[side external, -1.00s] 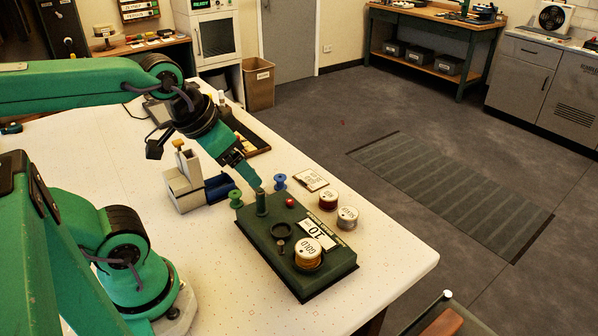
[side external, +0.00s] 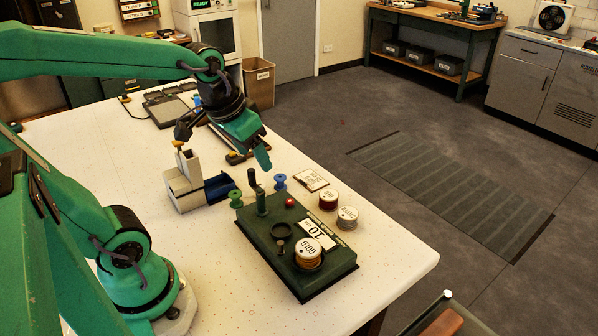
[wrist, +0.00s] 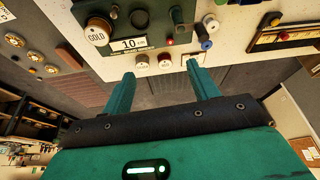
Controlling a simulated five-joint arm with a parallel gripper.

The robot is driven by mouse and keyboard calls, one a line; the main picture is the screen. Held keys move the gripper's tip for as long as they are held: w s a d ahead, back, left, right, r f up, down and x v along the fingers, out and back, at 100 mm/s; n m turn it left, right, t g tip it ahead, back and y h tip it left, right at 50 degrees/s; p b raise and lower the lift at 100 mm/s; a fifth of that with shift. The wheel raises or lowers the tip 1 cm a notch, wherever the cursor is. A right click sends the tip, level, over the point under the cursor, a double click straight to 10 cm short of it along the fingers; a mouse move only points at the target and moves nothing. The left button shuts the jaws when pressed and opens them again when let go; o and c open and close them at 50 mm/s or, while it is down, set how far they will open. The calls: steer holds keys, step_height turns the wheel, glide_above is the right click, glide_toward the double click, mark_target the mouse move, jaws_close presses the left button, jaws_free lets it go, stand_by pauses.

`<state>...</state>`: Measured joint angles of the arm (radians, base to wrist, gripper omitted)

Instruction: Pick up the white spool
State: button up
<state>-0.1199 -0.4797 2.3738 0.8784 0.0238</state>
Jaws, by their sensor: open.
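A pale, whitish spool (wrist: 211,23) stands just above the blue spool (wrist: 206,44) in the wrist view. I cannot pick it out for sure in the side view; a dark upright shape (side external: 252,178) stands between the green spool (side external: 236,198) and the blue spool there. My gripper (side external: 262,158) is in the air above and behind this group. In the wrist view, my gripper (wrist: 160,70) has its two green fingers wide apart with nothing between them. The pale spool lies beyond the right finger, outside the gap.
A dark green box (side external: 300,250) carries a gold-labelled spool (side external: 308,253), a ring and a post (side external: 262,202). Two white-topped spools (side external: 328,199) (side external: 347,217) stand beside it, near the table edge. A grey-white block stand (side external: 185,182) with a blue bin (side external: 220,188) is at left.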

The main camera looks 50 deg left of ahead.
steer(key=w+a+f+n+g, duration=0.1)
steer(key=w+a+f+g, duration=0.1)
steer(key=w+a+f, duration=0.4)
steer(key=n+g, duration=0.2)
glide_toward(260, 184)
steer(key=shift+s+d+f+h, duration=0.35)
steer(key=shift+d+f, duration=0.1)
steer(key=shift+f, duration=0.15)
steer(key=shift+a+f, duration=0.45)
steer(key=shift+f, duration=1.2)
steer(key=shift+w+f, duration=0.1)
steer(key=shift+f, duration=0.1)
steer(key=shift+f, duration=0.1)
steer(key=shift+w+a+f, duration=0.1)
steer(key=shift+w+f, duration=0.05)
steer(key=shift+f, duration=1.1)
steer(key=shift+w+a+f, duration=0.1)
steer(key=shift+w+f, duration=0.05)
steer(key=shift+f, duration=1.1)
